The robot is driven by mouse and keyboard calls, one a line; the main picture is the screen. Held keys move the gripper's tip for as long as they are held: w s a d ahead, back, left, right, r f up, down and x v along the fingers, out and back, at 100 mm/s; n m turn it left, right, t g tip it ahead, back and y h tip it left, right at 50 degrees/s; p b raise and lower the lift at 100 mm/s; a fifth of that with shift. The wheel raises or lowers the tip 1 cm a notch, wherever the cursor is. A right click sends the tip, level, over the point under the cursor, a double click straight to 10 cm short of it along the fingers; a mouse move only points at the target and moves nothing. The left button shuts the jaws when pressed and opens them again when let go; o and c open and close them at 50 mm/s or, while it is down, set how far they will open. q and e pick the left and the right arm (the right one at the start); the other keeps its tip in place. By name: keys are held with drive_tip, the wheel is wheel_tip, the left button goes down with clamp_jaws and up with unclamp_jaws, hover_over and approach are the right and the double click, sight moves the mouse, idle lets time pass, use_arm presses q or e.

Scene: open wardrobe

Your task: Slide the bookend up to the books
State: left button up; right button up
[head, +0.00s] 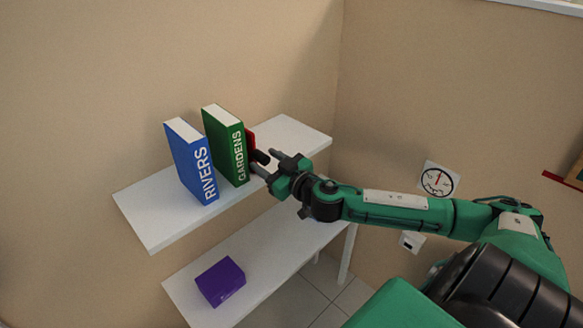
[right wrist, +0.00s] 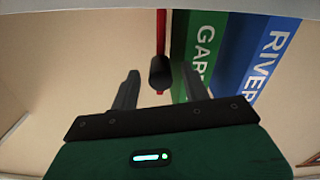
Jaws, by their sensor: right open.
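A red bookend (head: 250,138) with a black knob (head: 261,157) stands on the white upper shelf, just right of the upright green GARDENS book (head: 224,143). The blue RIVERS book (head: 190,160) stands to its left, with a gap between the books. The bookend (right wrist: 161,28) shows edge-on in the right wrist view, with a thin gap to the green book (right wrist: 196,50). My right gripper (head: 267,162) is open at the shelf's front. In the right wrist view its fingers (right wrist: 158,80) lie either side of the knob (right wrist: 160,72); contact is not clear. My left gripper is out of view.
The upper shelf (head: 285,132) is bare to the right of the bookend and at its left end (head: 145,205). A purple box (head: 221,281) lies on the lower shelf (head: 265,268).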

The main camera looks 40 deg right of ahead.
drive_tip(key=shift+s+d+f+b, duration=0.15)
drive_tip(key=shift+s+b, duration=0.95)
drive_tip(key=shift+s, duration=1.25)
drive_tip(key=s+b, duration=0.1)
drive_tip(key=s, duration=0.7)
drive_tip(key=shift+s+d+r, duration=0.2)
drive_tip(key=shift+d, duration=0.1)
